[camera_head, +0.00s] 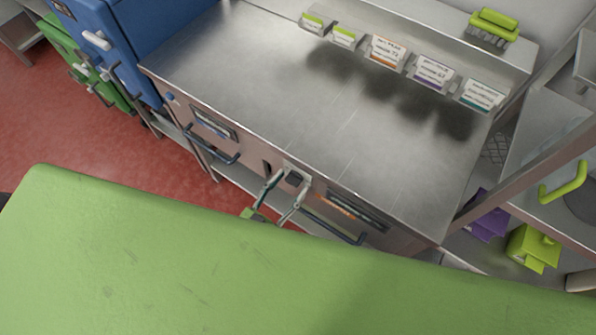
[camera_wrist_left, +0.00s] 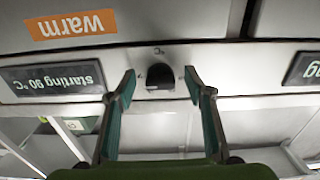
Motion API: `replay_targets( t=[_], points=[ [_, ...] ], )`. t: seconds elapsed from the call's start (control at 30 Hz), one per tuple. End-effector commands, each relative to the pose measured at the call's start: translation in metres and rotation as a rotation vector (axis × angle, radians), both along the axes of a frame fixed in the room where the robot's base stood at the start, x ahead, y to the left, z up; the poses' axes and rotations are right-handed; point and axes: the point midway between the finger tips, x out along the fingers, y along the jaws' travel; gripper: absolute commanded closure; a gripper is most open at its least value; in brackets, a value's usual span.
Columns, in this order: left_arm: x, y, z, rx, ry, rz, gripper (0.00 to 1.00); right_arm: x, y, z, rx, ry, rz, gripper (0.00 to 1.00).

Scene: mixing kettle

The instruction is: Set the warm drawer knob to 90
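The warm drawer knob (camera_head: 294,178) is a small black knob on a pale panel at the front of the steel counter. In the left wrist view the picture is upside down, and the knob (camera_wrist_left: 160,77) shows near the middle. An orange "warm" label (camera_wrist_left: 70,30) and a dark display (camera_wrist_left: 52,78), which appears to read "starting 90 °C", are to its left. My left gripper (camera_head: 291,181) is open, its two fingers on either side of the knob with gaps visible in the left wrist view (camera_wrist_left: 160,83). My right gripper is not in view.
A purple box (camera_head: 487,222) and a lime-green box (camera_head: 532,247) sit at lower right.

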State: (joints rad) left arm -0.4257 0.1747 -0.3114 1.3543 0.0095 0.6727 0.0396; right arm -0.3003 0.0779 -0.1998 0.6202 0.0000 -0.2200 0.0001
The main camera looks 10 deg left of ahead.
Motion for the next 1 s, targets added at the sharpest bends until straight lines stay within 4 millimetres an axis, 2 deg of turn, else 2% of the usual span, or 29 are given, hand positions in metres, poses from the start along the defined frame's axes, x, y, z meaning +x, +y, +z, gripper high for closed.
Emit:
replay_targets(
  t=[0.27, 0.8, 1.0],
  points=[
    [-0.003, 0.001, 0.000, -0.003, 0.001, 0.000, 0.53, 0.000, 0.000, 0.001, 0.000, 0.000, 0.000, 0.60],
    [-0.060, 0.022, 0.000, -0.003, 0.002, 0.000, 0.53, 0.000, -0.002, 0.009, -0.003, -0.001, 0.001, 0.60],
    [-0.066, 0.024, 0.001, -0.004, 0.000, 0.000, 0.53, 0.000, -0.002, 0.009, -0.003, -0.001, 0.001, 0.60]
  ],
)
